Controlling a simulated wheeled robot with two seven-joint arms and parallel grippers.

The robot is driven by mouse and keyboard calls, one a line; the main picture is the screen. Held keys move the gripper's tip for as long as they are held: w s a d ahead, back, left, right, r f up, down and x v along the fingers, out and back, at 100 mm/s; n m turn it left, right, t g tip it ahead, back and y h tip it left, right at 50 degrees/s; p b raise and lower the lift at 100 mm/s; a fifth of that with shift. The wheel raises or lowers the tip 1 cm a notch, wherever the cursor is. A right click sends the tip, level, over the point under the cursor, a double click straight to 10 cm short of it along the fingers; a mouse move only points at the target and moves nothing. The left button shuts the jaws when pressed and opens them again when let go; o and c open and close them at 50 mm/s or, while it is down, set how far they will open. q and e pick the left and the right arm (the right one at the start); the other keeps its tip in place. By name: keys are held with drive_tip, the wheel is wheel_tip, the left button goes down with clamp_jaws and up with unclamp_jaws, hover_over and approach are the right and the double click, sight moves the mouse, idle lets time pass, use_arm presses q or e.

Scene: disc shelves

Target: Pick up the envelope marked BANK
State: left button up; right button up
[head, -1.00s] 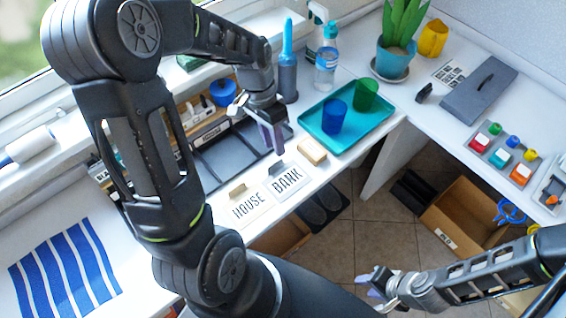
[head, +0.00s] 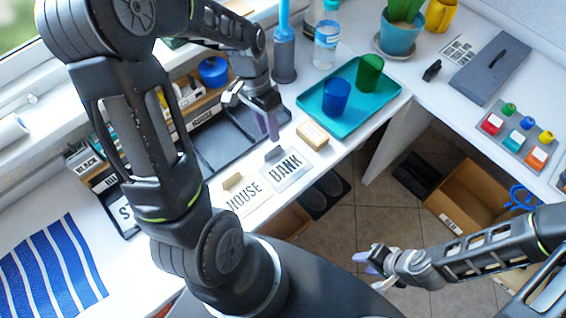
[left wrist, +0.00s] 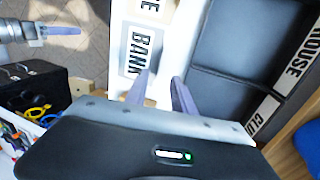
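The white envelope marked BANK (head: 289,176) lies at the front edge of the white counter, with a grey block-like tab (head: 274,154) at its back edge. In the left wrist view, the BANK envelope (left wrist: 140,50) shows just beyond the fingertips. My left gripper (head: 270,132) points down a little behind the tab, apart from the envelope. In the left wrist view its fingers (left wrist: 158,77) are spread with nothing between them. My right gripper (head: 368,266) hangs low over the floor, its fingers apart and empty.
The HOUSE envelope (head: 246,196) with a tan tab lies left of BANK. A tan block (head: 312,135) lies to its right, near the teal tray (head: 374,122) with blue and green cups. Dark labelled bins (head: 215,150) stand behind. The counter ends just in front of the envelopes.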

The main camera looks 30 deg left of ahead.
sight(274, 148)
use_arm(q)
drive_tip(key=shift+f, duration=0.2)
drive_tip(key=shift+p+x, duration=0.4)
drive_tip(key=shift+x, duration=2.25)
drive_tip(key=shift+d+r, duration=0.1)
drive_tip(key=shift+d, duration=0.05)
clamp_jaws()
